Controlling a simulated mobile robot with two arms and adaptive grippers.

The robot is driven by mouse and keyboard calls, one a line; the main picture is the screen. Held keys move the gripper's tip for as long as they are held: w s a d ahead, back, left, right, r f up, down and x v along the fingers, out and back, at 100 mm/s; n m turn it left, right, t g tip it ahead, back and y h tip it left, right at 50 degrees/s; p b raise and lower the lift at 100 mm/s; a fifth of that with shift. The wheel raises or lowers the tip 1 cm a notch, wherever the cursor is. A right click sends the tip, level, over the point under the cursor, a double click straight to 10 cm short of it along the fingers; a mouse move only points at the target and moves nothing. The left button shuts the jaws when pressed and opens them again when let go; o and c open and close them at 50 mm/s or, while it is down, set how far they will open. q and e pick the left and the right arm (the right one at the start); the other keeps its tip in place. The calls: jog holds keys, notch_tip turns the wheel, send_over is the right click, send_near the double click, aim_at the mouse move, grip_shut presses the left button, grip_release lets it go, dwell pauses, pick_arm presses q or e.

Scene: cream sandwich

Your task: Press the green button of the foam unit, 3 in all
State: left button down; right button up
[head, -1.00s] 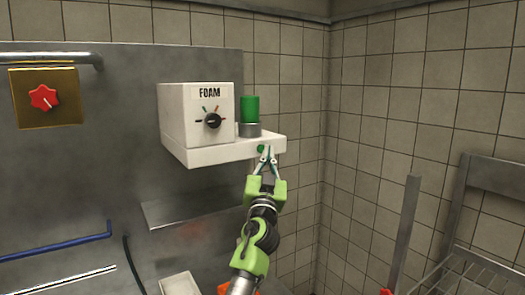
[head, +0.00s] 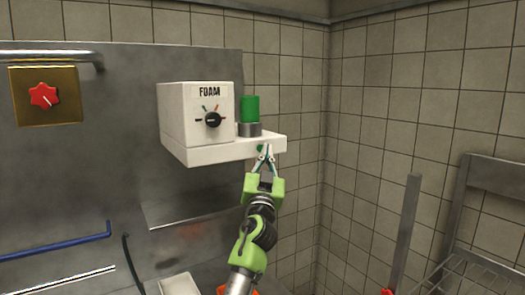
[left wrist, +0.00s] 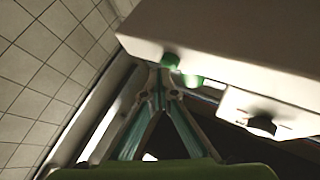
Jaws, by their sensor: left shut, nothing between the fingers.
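The foam unit (head: 193,116) is a white box labelled FOAM with a black dial, on a white ledge on the steel panel. Its small green button (head: 260,148) is on the ledge's front face near the right end, partly hidden by my left gripper. The button also shows in the left wrist view (left wrist: 170,61). My left gripper (head: 266,148) is shut and empty, its fingertips beside the button. In the left wrist view its tips (left wrist: 158,70) are very close to the button; I cannot tell whether they touch. My right gripper is not in view.
A green cylinder (head: 250,109) stands on a grey base on the ledge. A steel shelf (head: 192,210) is below the unit. A red knob (head: 43,95) on a brass plate is at the far left. A metal rack (head: 480,240) stands at the right.

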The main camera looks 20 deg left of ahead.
pick_arm(q)
jog(key=shift+w+a+b, duration=0.25)
jog(key=shift+a+b, duration=0.15)
dwell(0.5)
jog(key=shift+d, duration=0.15)
jog(key=shift+s+d, duration=0.55)
jog(key=shift+d, duration=0.05)
jog(key=s+d, duration=0.1)
jog(key=d, duration=0.1)
jog(key=s+d, duration=0.2)
dwell(0.6)
jog(key=shift+a+f, duration=0.1)
dwell(0.5)
